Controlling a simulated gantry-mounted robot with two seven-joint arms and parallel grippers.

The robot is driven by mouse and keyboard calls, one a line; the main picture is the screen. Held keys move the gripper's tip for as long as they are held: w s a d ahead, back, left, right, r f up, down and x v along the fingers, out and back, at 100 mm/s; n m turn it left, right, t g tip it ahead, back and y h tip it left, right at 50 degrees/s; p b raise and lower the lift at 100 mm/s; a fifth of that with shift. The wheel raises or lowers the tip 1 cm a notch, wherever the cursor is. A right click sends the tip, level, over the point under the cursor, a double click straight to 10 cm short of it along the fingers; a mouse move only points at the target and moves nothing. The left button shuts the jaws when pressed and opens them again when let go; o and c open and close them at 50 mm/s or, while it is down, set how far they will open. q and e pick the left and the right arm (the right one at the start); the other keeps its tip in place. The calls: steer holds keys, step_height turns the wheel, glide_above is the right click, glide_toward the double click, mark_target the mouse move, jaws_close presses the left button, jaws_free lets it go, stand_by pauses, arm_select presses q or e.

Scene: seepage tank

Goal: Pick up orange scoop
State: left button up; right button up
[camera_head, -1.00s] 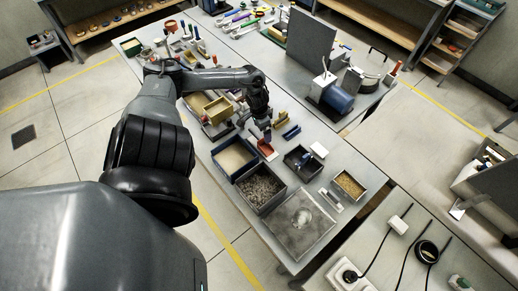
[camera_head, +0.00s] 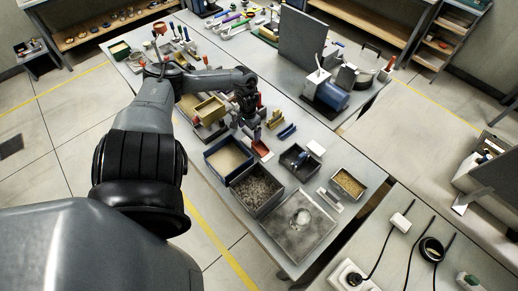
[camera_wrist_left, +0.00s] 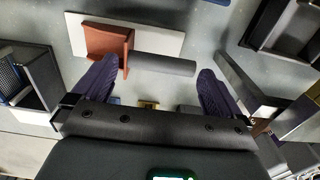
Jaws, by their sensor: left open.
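The orange scoop (camera_head: 261,148) lies on the table among the bins in the head view. In the left wrist view its orange pan (camera_wrist_left: 107,42) rests over a white plate (camera_wrist_left: 75,36), and its grey handle (camera_wrist_left: 160,65) points right. My left gripper (camera_head: 250,128) is just behind the scoop in the head view. In the left wrist view my left gripper (camera_wrist_left: 158,80) is open, with its two purple fingers apart and the handle showing across the gap. I cannot tell whether the handle is at fingertip depth. My right gripper is not in view.
A blue bin of pale sand (camera_head: 207,153) and a bin of dark gravel (camera_head: 234,183) stand in front of the scoop. A small black bin (camera_head: 284,164) is to the right. Behind and right are a yellow block (camera_head: 275,115) and a blue piece (camera_head: 287,132).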

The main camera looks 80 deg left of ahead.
mark_target(249, 133)
arm_select(q)
steer(key=shift+f+b, duration=0.5)
steer(key=shift+f, duration=1.2)
steer(key=shift+c, duration=0.5)
steer(key=c, duration=0.8)
steer(key=shift+r, duration=0.1)
